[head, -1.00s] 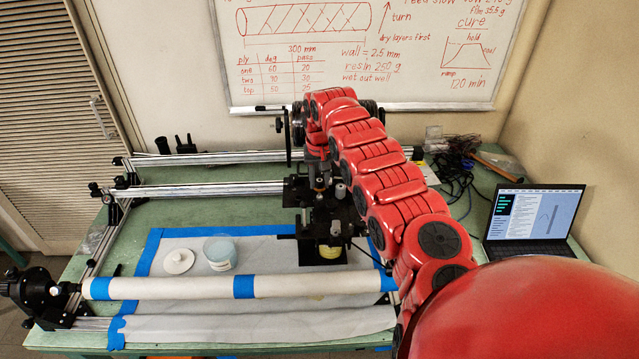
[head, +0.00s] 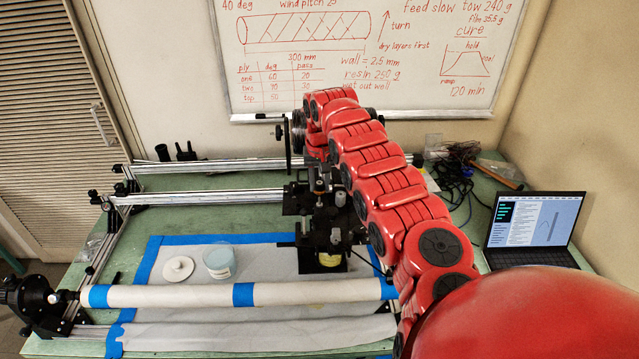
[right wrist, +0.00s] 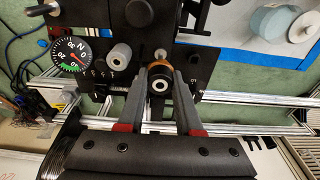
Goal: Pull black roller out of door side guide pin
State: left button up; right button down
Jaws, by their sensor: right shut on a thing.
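My right gripper (right wrist: 160,84) is shut on a black roller (right wrist: 158,86) with a pale centre. A copper-coloured ring sits just beyond the roller, and a small silver pin head shows past it. I cannot tell how far the roller sits along its pin. A grey roller (right wrist: 120,55) stands to the left on the black carriage plate (right wrist: 218,58). In the head view my right gripper (head: 318,178) reaches down over the black carriage (head: 322,238); the roller is too small to make out there. My left gripper is not in view.
A compass-like dial (right wrist: 70,50) is left of the rollers. A white tube (head: 180,296) with blue tape lies across the front. A cup (head: 219,262) and a white lid (head: 178,269) stand left of the carriage. A laptop (head: 535,225) is at right.

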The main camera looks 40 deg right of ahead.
jog(key=shift+r, duration=0.1)
jog(key=shift+r+b, duration=0.4)
jog(key=shift+r, duration=1)
jog(key=shift+r, duration=0.1)
jog(key=shift+r, duration=1.45)
jog(key=shift+r, duration=0.1)
